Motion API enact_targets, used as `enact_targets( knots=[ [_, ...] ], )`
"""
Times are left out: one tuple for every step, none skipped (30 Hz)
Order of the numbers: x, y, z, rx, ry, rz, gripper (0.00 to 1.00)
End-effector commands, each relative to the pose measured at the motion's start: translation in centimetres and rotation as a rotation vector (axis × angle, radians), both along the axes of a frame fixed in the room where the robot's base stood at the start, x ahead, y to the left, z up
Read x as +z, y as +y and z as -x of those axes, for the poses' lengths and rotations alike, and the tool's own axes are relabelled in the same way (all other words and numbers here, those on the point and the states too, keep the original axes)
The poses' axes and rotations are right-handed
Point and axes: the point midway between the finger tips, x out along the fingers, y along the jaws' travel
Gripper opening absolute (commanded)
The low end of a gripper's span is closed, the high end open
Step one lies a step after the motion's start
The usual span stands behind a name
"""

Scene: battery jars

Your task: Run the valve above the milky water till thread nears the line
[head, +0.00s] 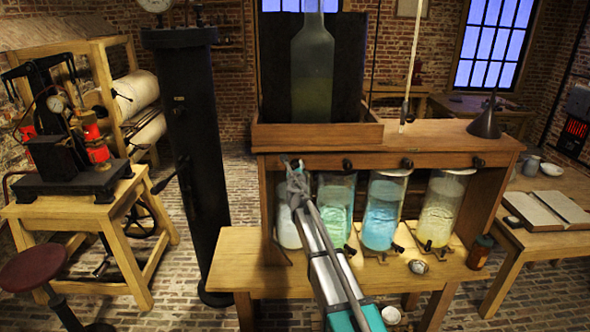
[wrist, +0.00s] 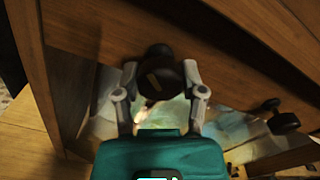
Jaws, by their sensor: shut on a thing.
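My gripper (head: 295,172) is at the front rail above the leftmost jar, which holds milky white water (head: 288,232). In the wrist view its two fingers are closed on either side of a black valve knob (wrist: 157,58) under the wooden rail. My gripper hides that knob in the head view. My arm covers part of the milky jar, so its water level and any line on it cannot be read. A thin pale upright tube (head: 414,45) stands above the cabinet top; no thread or mark on it can be made out.
Green (head: 336,205), blue (head: 381,215) and yellow (head: 440,212) jars stand to the right, under more black knobs (head: 407,163). A knob beside my gripper (wrist: 283,118) is close. A large bottle (head: 312,70) and a funnel (head: 486,120) stand on top.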

Motion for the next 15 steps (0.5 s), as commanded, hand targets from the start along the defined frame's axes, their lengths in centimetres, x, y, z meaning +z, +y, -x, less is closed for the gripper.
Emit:
enact_targets(
  knots=[
    [0.02,0.03,-0.08,0.001,0.001,-0.013,0.07],
    [0.02,0.03,-0.07,0.001,0.001,-0.023,0.07],
    [0.02,0.03,-0.07,0.001,0.002,-0.041,0.07],
    [0.02,0.03,-0.07,0.001,0.002,-0.058,0.07],
    [0.02,0.03,-0.07,0.001,0.003,-0.077,0.07],
    [0.02,0.03,-0.07,0.001,0.004,-0.104,0.07],
    [0.02,0.03,-0.07,0.001,0.005,-0.127,0.07],
    [0.02,0.03,-0.07,0.001,0.005,-0.150,0.07],
    [0.02,0.03,-0.07,0.001,0.006,-0.181,0.07],
    [0.02,0.03,-0.07,0.001,0.007,-0.203,0.07],
    [0.02,0.03,-0.07,0.000,0.007,-0.226,0.07],
    [0.02,0.03,-0.07,0.000,0.008,-0.256,0.07],
    [0.02,0.03,-0.07,0.000,0.009,-0.280,0.07],
    [0.02,0.03,-0.07,0.001,0.010,-0.303,0.07],
    [0.02,0.03,-0.07,0.001,0.011,-0.333,0.07]
  ],
)
